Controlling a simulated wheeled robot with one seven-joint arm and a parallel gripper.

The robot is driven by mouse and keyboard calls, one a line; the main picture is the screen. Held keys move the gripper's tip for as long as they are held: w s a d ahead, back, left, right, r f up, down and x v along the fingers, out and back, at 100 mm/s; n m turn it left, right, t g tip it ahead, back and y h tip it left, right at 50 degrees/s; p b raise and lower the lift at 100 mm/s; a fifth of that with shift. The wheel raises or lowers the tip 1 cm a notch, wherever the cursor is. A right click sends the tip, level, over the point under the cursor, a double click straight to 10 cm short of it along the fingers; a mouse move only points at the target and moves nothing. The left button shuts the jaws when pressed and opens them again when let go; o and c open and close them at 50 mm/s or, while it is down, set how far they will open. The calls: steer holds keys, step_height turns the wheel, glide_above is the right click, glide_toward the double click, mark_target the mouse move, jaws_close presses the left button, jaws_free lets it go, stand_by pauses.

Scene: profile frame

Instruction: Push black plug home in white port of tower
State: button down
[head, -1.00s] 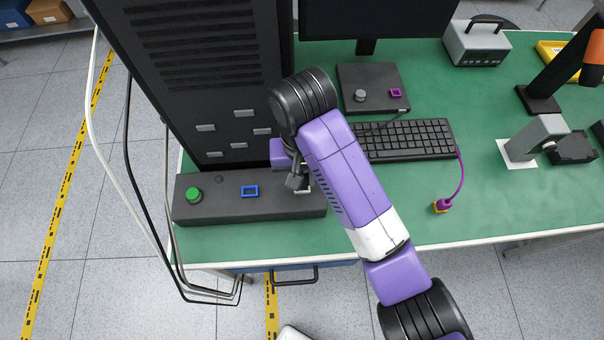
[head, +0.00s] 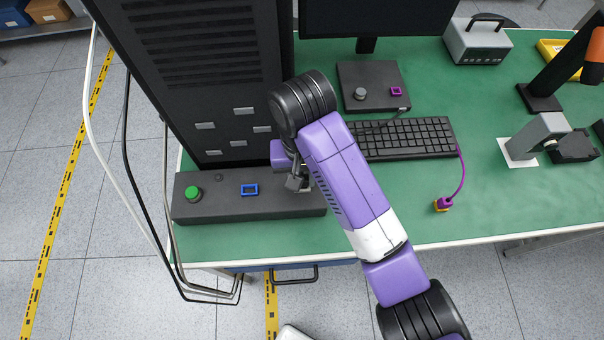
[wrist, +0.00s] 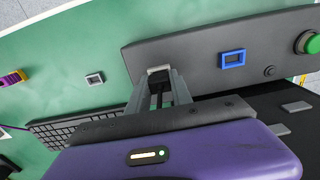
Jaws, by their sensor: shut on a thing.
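The black tower (head: 205,70) stands at the left, with a dark panel box (head: 225,207) at its foot. The white port (wrist: 158,69) is on that panel, right of the blue-framed port in the head view. My gripper (wrist: 158,92) is shut on the black plug (wrist: 156,88), its fingers pointing at the white port. The plug's front end is at the port, but I cannot tell how deep it sits. In the head view my gripper (head: 297,182) and arm hide the plug and nearly all of the port.
The blue port (head: 249,190) and green button (head: 193,194) share the panel. A keyboard (head: 405,138) lies to the right, with a purple-corded plug (head: 442,204) near the table edge. A small grey square piece (wrist: 95,78) lies on the green table. Cables hang left of the tower.

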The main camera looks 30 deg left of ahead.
steer(key=shift+f, duration=0.5)
steer(key=c, duration=1.1)
jaws_free()
steer(key=shift+o, duration=0.2)
step_height(320, 180, up, 4)
steer(key=shift+w, duration=0.15)
steer(key=shift+s+r, duration=0.2)
steer(key=shift+r, duration=1.65)
